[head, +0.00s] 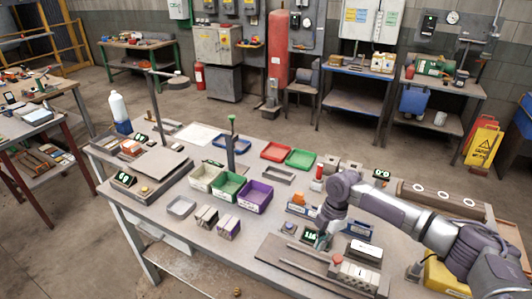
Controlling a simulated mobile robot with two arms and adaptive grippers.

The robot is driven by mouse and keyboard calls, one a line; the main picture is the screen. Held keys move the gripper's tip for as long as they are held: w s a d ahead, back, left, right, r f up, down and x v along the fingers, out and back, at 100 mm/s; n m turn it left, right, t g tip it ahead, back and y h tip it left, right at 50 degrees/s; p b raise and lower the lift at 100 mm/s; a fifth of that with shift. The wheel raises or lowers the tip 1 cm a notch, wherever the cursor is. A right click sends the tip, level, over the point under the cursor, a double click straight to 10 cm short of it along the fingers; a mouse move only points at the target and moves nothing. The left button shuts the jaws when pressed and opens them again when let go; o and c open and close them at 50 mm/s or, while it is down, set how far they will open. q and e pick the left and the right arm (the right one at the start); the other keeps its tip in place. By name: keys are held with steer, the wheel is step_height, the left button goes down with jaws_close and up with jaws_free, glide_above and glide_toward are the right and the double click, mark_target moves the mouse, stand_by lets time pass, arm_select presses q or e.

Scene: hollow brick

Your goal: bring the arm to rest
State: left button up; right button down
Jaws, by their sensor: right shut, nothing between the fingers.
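My right arm (400,212) comes in from the right edge and bends down over the right part of the workbench (150,205). My right gripper (322,240) points down low over the bench, beside a small green-lit display (309,236). Its fingers look shut, with nothing seen between them, and they are small in this view. I cannot tell whether the tips touch anything. My left arm and gripper are not in view.
Green (228,186) and purple (255,196) bins stand mid-bench, near an upright post (230,150). A grey device with a red knob (337,259) is close to the right gripper. A brown block with round holes (440,197) lies behind the arm.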

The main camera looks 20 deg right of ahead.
steer(key=s+a+f+m+t, duration=0.1)
steer(key=s+a+f+m, duration=0.2)
steer(key=s+a, duration=0.5)
steer(key=s+a+f+m, duration=0.2)
steer(key=s+a, duration=0.3)
steer(key=a, duration=0.6)
steer(key=s+d+r+m+t+h, duration=0.1)
steer(key=s+d+r+m+t, duration=0.15)
steer(key=s+m, duration=0.35)
steer(key=s+d+r+m+t+h, duration=0.1)
steer(key=s+d+r+m, duration=0.2)
steer(key=m, duration=0.4)
steer(key=s+a+f+g+b, duration=0.1)
steer(key=s+f+b, duration=0.15)
steer(key=f, duration=1.45)
steer(key=s+f+g+b, duration=0.1)
steer(key=f+b, duration=0.2)
steer(key=f, duration=1.4)
steer(key=s+d+f+g+b, duration=0.1)
steer(key=s+f+b, duration=0.3)
steer(key=s+f, duration=1.1)
step_height(320, 180, down, 3)
steer(key=shift+s+d+r, duration=0.1)
steer(key=shift+s+d, duration=0.2)
steer(key=shift+d, duration=0.45)
